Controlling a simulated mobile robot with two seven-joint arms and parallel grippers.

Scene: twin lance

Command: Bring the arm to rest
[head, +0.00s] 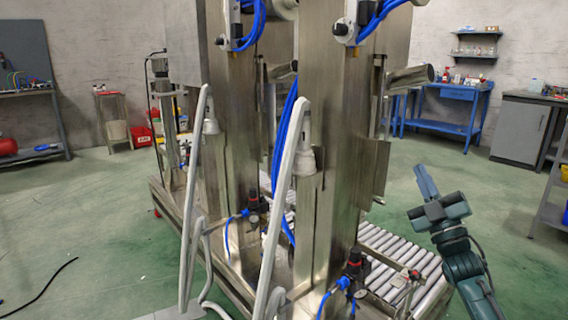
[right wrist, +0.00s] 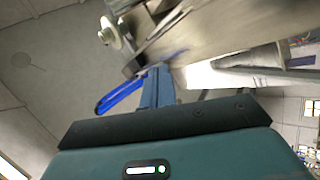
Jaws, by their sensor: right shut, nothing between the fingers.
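My right gripper (head: 427,183) is in the head view at the right, raised in front of the roller conveyor's right side. Its fingers point up and are shut with nothing between them. In the right wrist view the shut fingers (right wrist: 158,86) point up past the dark gripper body, with the steel machine behind them. The gripper appears apart from the machine. My left gripper is not in view.
A tall steel twin-column machine (head: 335,130) with blue hoses and bent metal tubes (head: 287,200) fills the middle. A roller conveyor (head: 400,262) runs at its base. A blue workbench (head: 455,95) and grey cabinet (head: 520,132) stand at the back right. Green floor (head: 90,215) is mostly clear at left.

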